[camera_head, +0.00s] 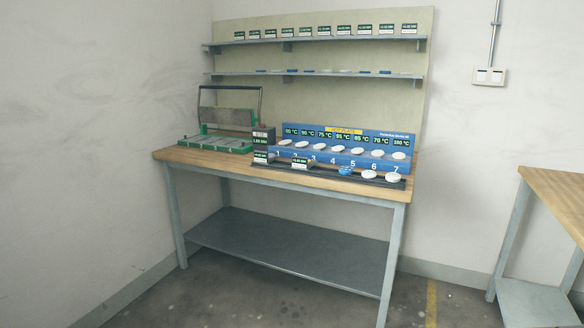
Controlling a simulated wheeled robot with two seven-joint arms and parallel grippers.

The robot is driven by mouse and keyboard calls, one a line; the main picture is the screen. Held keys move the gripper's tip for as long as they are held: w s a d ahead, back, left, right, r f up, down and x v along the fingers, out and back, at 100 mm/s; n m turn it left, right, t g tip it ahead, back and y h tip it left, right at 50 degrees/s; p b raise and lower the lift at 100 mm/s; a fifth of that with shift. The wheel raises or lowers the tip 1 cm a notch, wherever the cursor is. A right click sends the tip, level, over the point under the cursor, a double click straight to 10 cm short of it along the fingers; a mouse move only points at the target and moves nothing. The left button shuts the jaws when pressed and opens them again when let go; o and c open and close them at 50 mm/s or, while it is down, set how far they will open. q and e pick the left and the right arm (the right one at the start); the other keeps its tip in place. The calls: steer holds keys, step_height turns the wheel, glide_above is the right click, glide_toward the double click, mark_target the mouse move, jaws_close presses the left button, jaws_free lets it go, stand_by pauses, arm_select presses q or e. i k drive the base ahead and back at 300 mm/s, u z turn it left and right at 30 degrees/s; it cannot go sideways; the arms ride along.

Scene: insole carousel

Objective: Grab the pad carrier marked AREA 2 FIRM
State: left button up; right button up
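No label reading AREA 2 FIRM is legible at this distance, so I cannot tell which thing is that pad carrier. Small dark-and-white labelled blocks (300,162) stand on the dark strip at the front of the workbench, with another one (261,156) to their left. A row of similar labelled items (316,31) stands on the upper wall shelf. Neither of my grippers is in view.
The wooden workbench (200,156) carries a green press-like frame (218,142) and a blue hot plate unit (345,147) with white round pads and numbered places. A lower wall shelf (225,74) holds flat pieces. Another table (560,190) stands right; open floor lies between.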

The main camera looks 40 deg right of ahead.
mark_target(259, 157)
steer(key=z, duration=1.45)
steer(key=i, duration=1.95)
steer(key=u, duration=0.15)
